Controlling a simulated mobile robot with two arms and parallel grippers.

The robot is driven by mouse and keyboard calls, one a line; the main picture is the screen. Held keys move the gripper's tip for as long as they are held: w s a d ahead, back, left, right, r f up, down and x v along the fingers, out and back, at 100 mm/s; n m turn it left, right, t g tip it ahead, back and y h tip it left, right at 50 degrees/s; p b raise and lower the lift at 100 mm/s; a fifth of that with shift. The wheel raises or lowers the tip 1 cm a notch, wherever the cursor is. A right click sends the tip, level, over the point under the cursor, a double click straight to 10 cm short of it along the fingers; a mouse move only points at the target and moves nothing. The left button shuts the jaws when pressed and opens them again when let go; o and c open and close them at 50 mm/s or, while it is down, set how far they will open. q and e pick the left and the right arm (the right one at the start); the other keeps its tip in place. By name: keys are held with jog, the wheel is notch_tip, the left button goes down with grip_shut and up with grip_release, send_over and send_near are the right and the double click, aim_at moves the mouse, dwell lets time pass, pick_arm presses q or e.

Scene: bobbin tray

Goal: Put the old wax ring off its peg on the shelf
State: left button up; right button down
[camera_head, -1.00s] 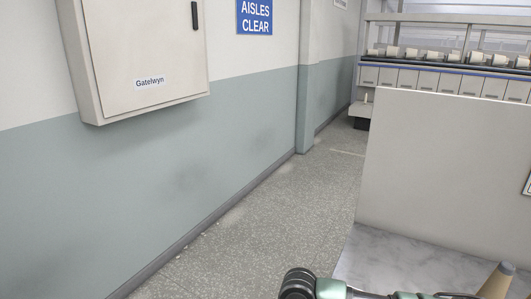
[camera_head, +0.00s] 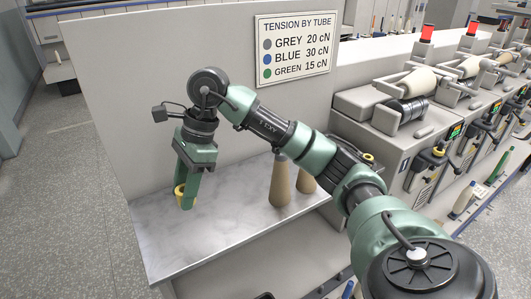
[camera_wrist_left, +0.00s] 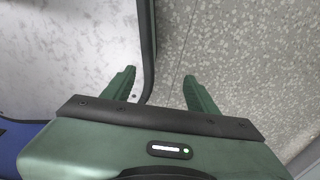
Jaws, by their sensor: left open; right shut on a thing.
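A small yellow ring (camera_head: 179,192), which looks like the wax ring, is held between the fingers of my right gripper (camera_head: 187,203). The gripper points down over the left part of the pale marble-look shelf (camera_head: 225,222). I cannot tell whether the ring touches the shelf surface. Part of the ring is hidden by the fingers.
Two tan cones (camera_head: 280,184) stand at the back right of the shelf, partly behind my right arm. A grey panel with a tension sign (camera_head: 296,47) rises behind the shelf. Winding machines (camera_head: 385,115) stand to the right. The shelf's front middle is clear.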

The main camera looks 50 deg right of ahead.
jog(key=r+m, duration=0.1)
jog(key=w+r+m+t, duration=0.1)
jog(key=d+r+m, duration=0.1)
jog(key=r, duration=0.1)
jog(key=shift+w+r+m+h+b, duration=0.1)
jog(key=shift+w+m+h+b, duration=0.15)
jog(key=shift+m+h+b, duration=0.1)
notch_tip(320, 180, up, 2)
jog(key=m+t, duration=0.1)
jog(key=m, duration=0.1)
send_over(193, 232)
jog(key=f, duration=1)
jog(key=s+d+f, duration=0.1)
jog(key=f, duration=0.4)
jog(key=shift+f, duration=0.15)
notch_tip(193, 232, down, 4)
jog(key=shift+f+p, duration=0.1)
jog(key=shift+p, duration=0.35)
pick_arm(q)
jog(key=shift+w+a+f, duration=0.1)
jog(key=shift+w+a, duration=0.15)
jog(key=shift+w, duration=0.05)
pick_arm(e)
jog(key=shift+f, duration=0.2)
pick_arm(q)
jog(key=shift+f, duration=0.1)
pick_arm(e)
jog(key=shift+f, duration=0.1)
